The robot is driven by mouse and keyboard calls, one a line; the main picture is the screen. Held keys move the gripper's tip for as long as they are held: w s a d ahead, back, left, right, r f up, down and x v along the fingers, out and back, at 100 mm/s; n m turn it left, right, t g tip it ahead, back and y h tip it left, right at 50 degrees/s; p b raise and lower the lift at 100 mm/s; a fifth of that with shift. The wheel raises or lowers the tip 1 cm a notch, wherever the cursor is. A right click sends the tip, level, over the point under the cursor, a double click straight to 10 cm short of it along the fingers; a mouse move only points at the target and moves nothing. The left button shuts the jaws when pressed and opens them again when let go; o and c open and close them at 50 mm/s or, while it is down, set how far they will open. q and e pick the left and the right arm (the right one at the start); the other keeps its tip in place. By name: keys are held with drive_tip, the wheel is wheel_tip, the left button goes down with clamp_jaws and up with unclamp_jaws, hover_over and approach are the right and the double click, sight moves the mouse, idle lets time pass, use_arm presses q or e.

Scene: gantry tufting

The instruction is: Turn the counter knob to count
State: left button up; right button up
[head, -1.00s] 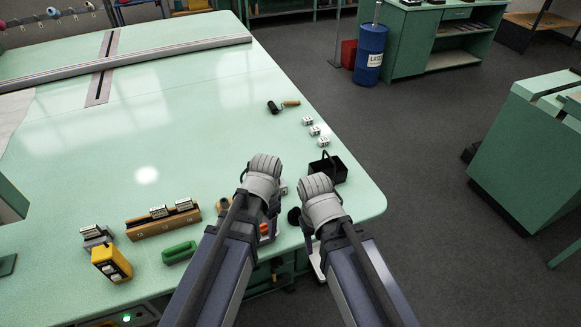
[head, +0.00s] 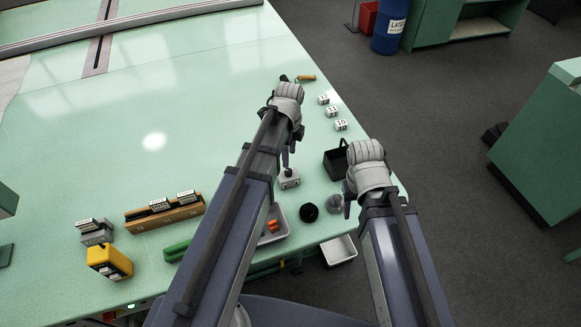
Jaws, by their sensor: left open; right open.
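A small grey box (head: 289,180) with a dark top part stands on the pale green table; it may be the counter, but its knob is not clear to me. My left gripper (head: 287,158) points down just above it, fingers small and partly hidden by the arm. I cannot tell whether they touch the top. My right gripper (head: 347,207) is at the table's right edge, beside a grey round piece (head: 333,203), and appears empty. A black round piece (head: 309,213) lies between the two grippers.
A black basket (head: 334,166), several numbered white cubes (head: 333,111) and a wooden-handled roller (head: 306,77) lie behind. A pale tray (head: 282,222) holds orange pieces. A wooden rack (head: 164,217), yellow box (head: 108,262) and green piece (head: 176,251) stand left. The table's middle is clear.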

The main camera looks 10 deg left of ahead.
sight(289, 170)
use_arm(q)
wheel_tip(289, 170, down, 8)
drive_tip(key=b, duration=0.7)
drive_tip(key=shift+r, duration=0.25)
clamp_jaws()
